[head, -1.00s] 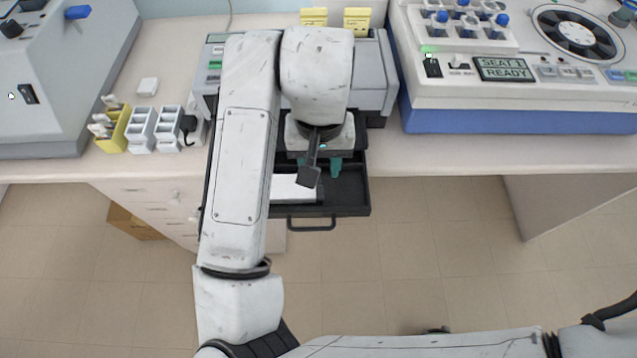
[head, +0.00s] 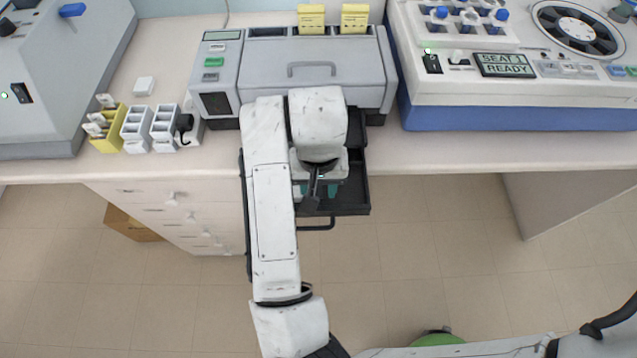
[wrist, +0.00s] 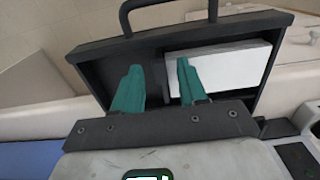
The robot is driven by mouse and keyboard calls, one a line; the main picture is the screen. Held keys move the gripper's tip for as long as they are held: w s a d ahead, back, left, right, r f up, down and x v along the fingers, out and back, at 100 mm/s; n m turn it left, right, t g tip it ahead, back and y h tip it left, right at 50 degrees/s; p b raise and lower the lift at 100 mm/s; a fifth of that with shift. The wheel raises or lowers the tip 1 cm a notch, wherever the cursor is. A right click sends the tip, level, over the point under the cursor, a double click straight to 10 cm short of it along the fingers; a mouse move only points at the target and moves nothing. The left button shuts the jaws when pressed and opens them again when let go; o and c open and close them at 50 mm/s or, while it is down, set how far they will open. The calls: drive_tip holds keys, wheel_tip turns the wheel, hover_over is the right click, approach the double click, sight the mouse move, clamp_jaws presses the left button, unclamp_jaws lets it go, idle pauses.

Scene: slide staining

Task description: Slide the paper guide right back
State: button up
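The black pulled-out paper tray (head: 357,195) hangs under the grey printer-like machine; in the wrist view its wall (wrist: 95,75) and floor show. A white paper stack (wrist: 225,70) lies in it, at the right in the wrist view. A dark edge along the stack's left side, between my fingers, may be the paper guide (wrist: 167,76); black on black, it is hard to make out. My gripper (wrist: 157,70) has teal fingers apart, pointing down over the tray. The right finger overlaps the paper in view; contact cannot be told. In the head view my gripper (head: 318,190) hides the guide and paper.
The grey machine (head: 310,75) stands behind the tray, with yellow blocks (head: 312,18) on top. A tray handle (head: 318,226) sticks out at the front. White racks (head: 165,122) and a yellow holder (head: 107,130) stand left; a blue-and-white machine (head: 480,115) stands right.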

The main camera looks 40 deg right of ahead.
clamp_jaws()
idle(0.3)
